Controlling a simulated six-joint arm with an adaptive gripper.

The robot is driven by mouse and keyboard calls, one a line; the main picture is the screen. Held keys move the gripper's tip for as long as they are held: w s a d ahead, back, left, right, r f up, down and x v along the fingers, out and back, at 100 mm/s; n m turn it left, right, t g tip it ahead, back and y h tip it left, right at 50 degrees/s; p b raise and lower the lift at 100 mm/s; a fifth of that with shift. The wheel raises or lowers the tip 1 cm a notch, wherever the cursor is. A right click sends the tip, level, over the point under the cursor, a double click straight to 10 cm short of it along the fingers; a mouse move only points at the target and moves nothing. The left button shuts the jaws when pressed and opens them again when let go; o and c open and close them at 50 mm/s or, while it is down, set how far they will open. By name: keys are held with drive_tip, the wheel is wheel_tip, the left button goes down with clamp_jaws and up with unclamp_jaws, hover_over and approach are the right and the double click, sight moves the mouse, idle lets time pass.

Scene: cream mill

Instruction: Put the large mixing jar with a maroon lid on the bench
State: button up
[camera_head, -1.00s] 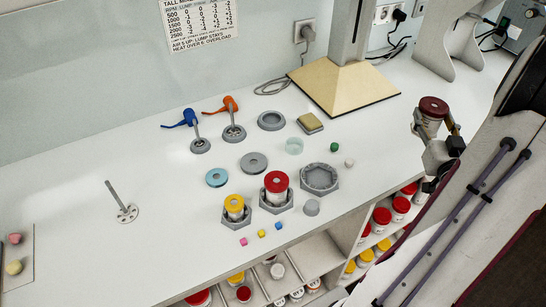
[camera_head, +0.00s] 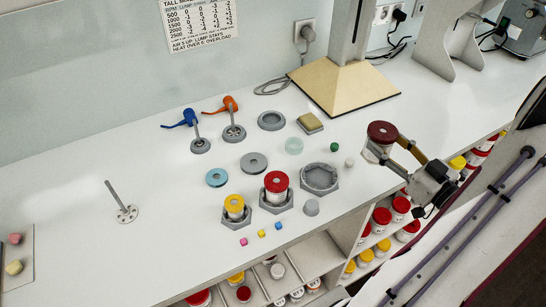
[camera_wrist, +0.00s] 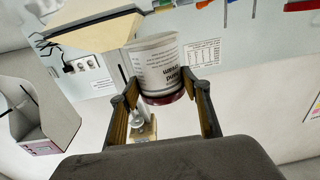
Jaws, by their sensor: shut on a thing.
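The large mixing jar is white with a maroon lid (camera_head: 382,132). My gripper (camera_head: 388,150) is shut on it, and it looks upright over the bench's right part, close to the front edge. I cannot tell the exact gap beneath it. In the wrist view the jar's white printed body (camera_wrist: 158,62) sits between the two fingers of my gripper (camera_wrist: 163,100), with the maroon lid towards the palm side. The white bench (camera_head: 150,245) runs across the head view, with bare surface behind and left of the jar.
An empty grey hexagonal holder (camera_head: 334,187) stands left of the jar. Holders with a red-lidded jar (camera_head: 277,185) and a yellow-lidded jar (camera_head: 235,205) are further left. A small white piece (camera_head: 350,162) and green piece (camera_head: 335,147) lie nearby. Shelves of lidded jars (camera_head: 381,217) are below the edge.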

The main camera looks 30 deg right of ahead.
drive_tip(key=a+r+n+y, duration=0.2)
drive_tip(key=a+r+y, duration=0.1)
drive_tip(key=a, duration=0.2)
drive_tip(key=shift+s+a+r, duration=0.2)
drive_tip(key=shift+s+r, duration=0.05)
drive_tip(key=shift+r, duration=0.05)
drive_tip(key=shift+f, duration=0.1)
drive_tip(key=shift+f, duration=2.85)
drive_tip(key=shift+f, duration=2.1)
drive_tip(key=shift+f, duration=0.1)
drive_tip(key=o, duration=1.2)
